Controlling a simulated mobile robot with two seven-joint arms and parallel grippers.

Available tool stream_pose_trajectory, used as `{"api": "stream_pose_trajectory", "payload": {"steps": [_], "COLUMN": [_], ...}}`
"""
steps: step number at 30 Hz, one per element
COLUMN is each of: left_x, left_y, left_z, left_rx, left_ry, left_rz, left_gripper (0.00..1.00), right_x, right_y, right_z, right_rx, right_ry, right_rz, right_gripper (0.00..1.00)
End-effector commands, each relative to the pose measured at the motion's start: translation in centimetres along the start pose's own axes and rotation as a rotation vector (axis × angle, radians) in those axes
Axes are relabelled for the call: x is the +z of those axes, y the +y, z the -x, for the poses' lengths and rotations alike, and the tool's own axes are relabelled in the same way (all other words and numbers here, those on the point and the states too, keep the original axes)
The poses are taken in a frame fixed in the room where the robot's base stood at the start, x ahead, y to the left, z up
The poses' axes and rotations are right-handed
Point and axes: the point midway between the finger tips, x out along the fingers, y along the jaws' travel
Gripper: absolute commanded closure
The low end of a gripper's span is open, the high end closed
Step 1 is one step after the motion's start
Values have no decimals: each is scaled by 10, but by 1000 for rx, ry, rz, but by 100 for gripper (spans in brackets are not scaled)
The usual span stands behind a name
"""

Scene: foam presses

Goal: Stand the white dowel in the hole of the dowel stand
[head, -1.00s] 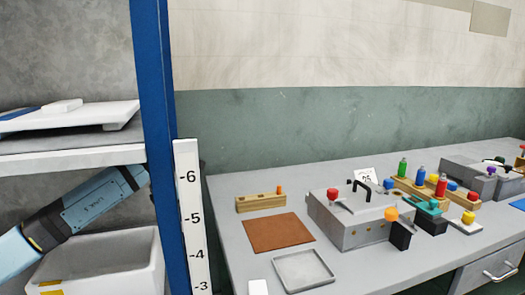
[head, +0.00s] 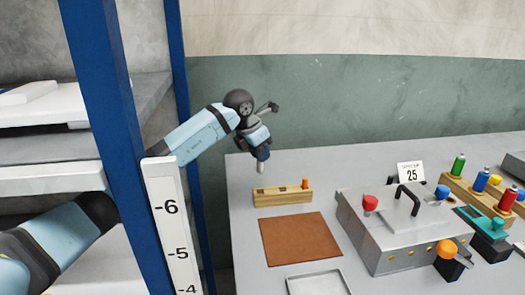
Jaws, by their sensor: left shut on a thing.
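The dowel stand (head: 283,198) is a long wooden block with holes on top, lying on the grey table. An orange peg (head: 305,183) stands in it near its right end. My left gripper (head: 261,154) points down above the left part of the stand, shut on the white dowel (head: 260,167). The dowel's lower end shows below the fingers, roughly upright and seemingly above the stand; its upper part is hidden by the gripper. My right gripper is not in view.
A brown mat (head: 300,240) and a grey tray (head: 318,282) lie in front of the stand. A grey press box (head: 395,230) with red and orange knobs is to the right. A blue shelf post (head: 105,100) and a numbered white board (head: 172,225) stand at left.

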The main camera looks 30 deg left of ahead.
Motion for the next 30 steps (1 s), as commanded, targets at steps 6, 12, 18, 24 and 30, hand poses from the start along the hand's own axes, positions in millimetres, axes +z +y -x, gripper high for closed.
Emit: {"api": "stream_pose_trajectory", "payload": {"steps": [6,12,18,24,30], "left_x": [-1,-6,-13,-19,-22], "left_y": [0,0,0,0,0], "left_z": [-1,-13,-31,-47,-53], "left_rx": [1,0,0,0,0], "left_ry": [-5,-5,-3,-6,-5], "left_rz": [0,0,0,0,-1], "left_gripper": [100,100,100,100,100], "right_x": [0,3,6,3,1], "right_y": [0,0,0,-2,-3], "right_z": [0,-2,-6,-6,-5], "right_rx": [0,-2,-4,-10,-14], "right_ry": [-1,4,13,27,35], "right_rz": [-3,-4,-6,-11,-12], "right_gripper": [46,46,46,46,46]}}
